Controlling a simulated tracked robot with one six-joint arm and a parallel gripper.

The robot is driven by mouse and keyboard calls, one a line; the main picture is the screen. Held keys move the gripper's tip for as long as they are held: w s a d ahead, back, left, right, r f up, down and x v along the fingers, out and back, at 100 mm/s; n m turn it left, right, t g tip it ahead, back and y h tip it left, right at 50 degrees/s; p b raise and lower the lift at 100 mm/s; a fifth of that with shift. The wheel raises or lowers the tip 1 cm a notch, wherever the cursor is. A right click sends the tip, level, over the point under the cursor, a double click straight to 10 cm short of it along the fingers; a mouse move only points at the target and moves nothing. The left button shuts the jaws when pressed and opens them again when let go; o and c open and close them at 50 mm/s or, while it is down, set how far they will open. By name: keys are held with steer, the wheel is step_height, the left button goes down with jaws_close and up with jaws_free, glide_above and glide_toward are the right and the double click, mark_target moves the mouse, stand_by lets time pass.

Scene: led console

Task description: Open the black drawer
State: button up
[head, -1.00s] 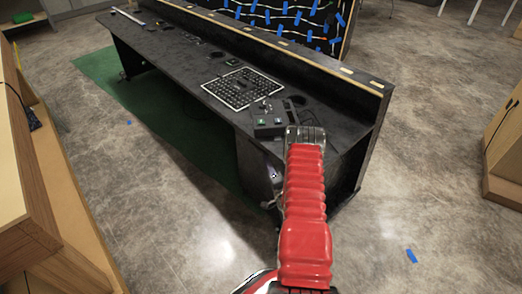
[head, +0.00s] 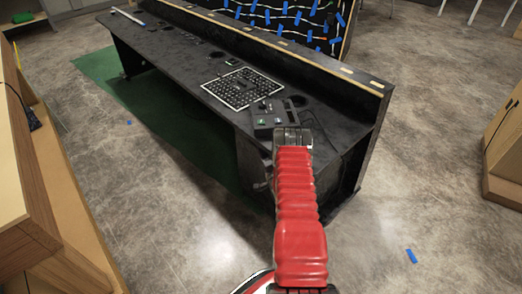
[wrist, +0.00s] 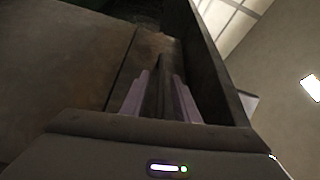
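The black console desk (head: 180,62) runs diagonally across the head view. Its dark cabinet (head: 252,165) is under the near right end. The black drawer's front and handle cannot be made out clearly in the head view. My gripper (wrist: 160,75) is at that end of the console, and my red arm hides much of the area below it. In the wrist view its two pale purple fingers stand apart, pointing at dark surfaces. A dark upright strip shows between them; I cannot tell whether it is a handle or whether they touch it.
A dark brown panel (wrist: 60,55) fills the left of the wrist view. On the console are a square button grid (head: 243,88) and a small control box (head: 270,120). A wooden counter (head: 45,200) stands at left, a wooden cabinet (head: 505,140) at right. The floor between is mostly clear.

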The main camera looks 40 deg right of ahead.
jaws_close()
stand_by(0.3)
